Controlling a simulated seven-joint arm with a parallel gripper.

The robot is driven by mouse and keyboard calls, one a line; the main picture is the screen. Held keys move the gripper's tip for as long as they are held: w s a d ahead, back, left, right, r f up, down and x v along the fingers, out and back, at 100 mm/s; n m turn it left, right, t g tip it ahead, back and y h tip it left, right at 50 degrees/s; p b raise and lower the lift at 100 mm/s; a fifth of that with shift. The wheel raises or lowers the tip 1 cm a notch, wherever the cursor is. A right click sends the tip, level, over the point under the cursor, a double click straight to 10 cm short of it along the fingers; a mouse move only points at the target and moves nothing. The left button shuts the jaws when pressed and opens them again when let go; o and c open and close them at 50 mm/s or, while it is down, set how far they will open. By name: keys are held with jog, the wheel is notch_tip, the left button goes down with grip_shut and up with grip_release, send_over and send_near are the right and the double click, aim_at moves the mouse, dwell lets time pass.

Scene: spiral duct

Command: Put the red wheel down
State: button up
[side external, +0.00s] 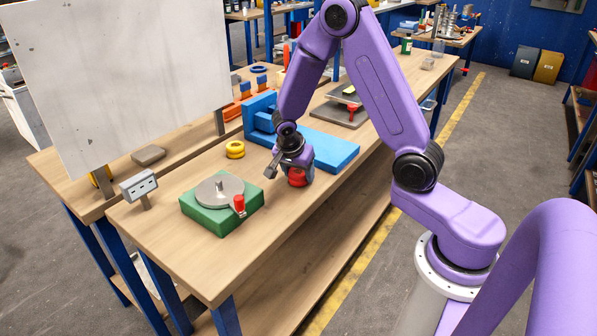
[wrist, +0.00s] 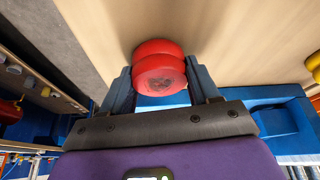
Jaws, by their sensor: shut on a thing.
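The red wheel (side external: 297,177) is in my gripper (side external: 299,172), low over the wooden bench top, between the green block and the blue fixture. In the wrist view the red wheel (wrist: 160,68) sits between the two dark blue fingers of my gripper (wrist: 161,82), which are shut on its sides. I cannot tell whether the wheel touches the bench. Part of the wheel is hidden behind the gripper in the side view.
A blue fixture (side external: 330,148) lies behind my gripper. The bench top (side external: 160,235) is bare near its front left.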

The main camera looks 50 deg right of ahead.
jog(key=shift+f, duration=0.1)
jog(key=o, duration=1.2)
jog(key=shift+o, duration=0.2)
jog(key=w+v, duration=0.1)
jog(key=v, duration=1.1)
jog(key=s+a+r+n+y, duration=0.25)
jog(key=s+a+n, duration=0.55)
jog(key=s+n, duration=0.4)
jog(key=s+a+n+y, duration=0.2)
jog(key=s+n, duration=1.4)
jog(key=shift+a+g, duration=0.25)
jog(key=shift+g, duration=0.05)
jog(key=shift+w+y, duration=0.1)
jog(key=shift+y, duration=0.15)
